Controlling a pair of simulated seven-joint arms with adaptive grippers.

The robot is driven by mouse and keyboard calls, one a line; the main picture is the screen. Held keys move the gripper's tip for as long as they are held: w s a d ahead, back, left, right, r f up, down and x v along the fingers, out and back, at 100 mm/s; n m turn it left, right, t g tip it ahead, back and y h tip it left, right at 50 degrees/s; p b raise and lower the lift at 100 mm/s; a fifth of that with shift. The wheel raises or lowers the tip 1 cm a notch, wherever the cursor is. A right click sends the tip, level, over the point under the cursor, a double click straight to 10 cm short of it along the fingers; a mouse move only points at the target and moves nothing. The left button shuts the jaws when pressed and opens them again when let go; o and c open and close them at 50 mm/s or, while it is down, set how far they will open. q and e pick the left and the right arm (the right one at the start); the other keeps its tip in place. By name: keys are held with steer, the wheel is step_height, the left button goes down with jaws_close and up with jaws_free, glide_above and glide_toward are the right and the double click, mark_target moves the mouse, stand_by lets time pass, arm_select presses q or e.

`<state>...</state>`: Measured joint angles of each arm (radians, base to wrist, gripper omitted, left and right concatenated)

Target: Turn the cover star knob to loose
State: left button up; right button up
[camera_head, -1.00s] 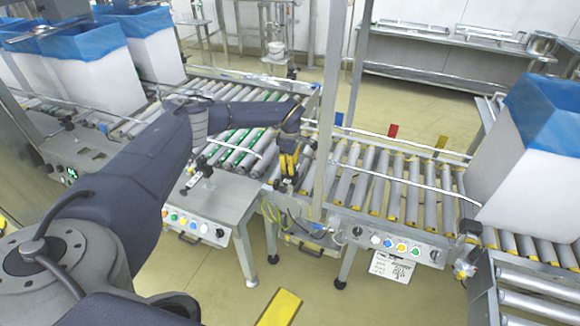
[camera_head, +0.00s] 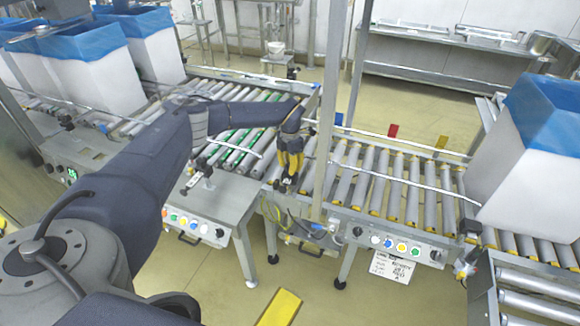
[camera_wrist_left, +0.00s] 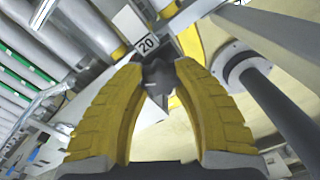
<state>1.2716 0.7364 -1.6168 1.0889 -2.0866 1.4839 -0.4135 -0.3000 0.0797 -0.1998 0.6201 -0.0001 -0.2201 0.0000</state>
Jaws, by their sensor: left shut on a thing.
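The star knob (camera_wrist_left: 160,76) is a dark, lobed knob in the left wrist view. It sits between the yellow fingertips of my left gripper (camera_wrist_left: 155,72), beside a white plate marked 20 (camera_wrist_left: 146,44). In the head view my left gripper (camera_head: 288,176) points down at the gap between the two roller conveyors, and the knob is too small and covered to make out there. The left gripper is shut on the star knob. My right gripper does not show in either view.
A steel post (camera_head: 325,120) stands just right of the gripper. Roller conveyors (camera_head: 385,180) run to both sides, with a button panel (camera_head: 395,243) at the front. White boxes with blue liners (camera_head: 90,58) stand at the left; another (camera_head: 525,150) is at the right.

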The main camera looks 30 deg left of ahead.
arm_select(q)
steer(key=n, duration=0.5)
steer(key=shift+n, duration=0.3)
steer(key=n, duration=1.2)
steer(key=shift+n, duration=2.8)
steer(key=o, duration=1.3)
